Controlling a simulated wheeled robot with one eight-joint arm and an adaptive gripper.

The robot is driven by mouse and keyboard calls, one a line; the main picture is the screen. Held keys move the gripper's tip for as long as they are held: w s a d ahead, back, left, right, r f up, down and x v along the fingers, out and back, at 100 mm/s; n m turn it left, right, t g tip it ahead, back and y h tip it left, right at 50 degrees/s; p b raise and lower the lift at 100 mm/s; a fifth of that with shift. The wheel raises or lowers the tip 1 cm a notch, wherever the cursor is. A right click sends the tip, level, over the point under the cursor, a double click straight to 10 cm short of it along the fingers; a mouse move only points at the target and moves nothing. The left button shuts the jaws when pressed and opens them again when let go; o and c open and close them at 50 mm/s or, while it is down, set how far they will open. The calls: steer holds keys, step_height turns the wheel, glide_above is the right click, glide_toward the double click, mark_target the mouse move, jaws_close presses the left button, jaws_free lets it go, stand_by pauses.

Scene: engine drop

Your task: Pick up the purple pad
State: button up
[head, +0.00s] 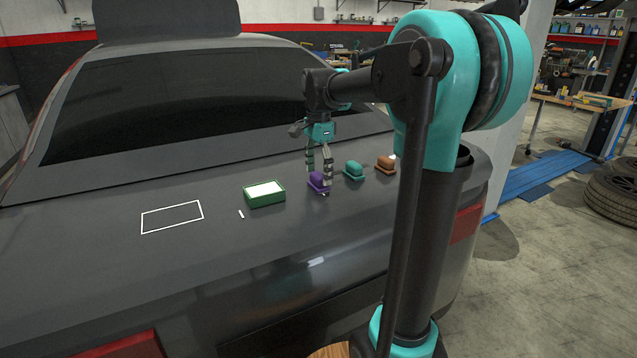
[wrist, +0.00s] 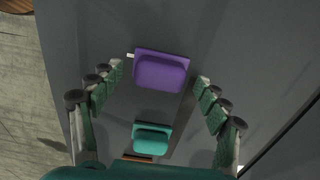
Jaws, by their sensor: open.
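The purple pad (head: 317,181) rests on the dark car's trunk lid in the head view, with a rounded block on a flat base. It also shows in the wrist view (wrist: 161,71), between and slightly beyond my fingertips. My gripper (head: 319,176) is open above the pad, pointing down, with one finger on each side. In the wrist view the fingers of my gripper (wrist: 160,76) spread left and right of the pad with gaps on both sides. Part of the pad is hidden by a finger in the head view.
A teal pad (head: 353,171) and an orange-brown pad (head: 386,163) sit to the right on the trunk lid (head: 110,270). A green box with a white top (head: 264,194) stands to the left. A white outlined rectangle (head: 172,217) marks bare lid further left.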

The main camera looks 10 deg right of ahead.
mark_target(318, 174)
steer(key=shift+f, duration=0.6)
steer(key=c, duration=1.4)
step_height(318, 174, up, 20)
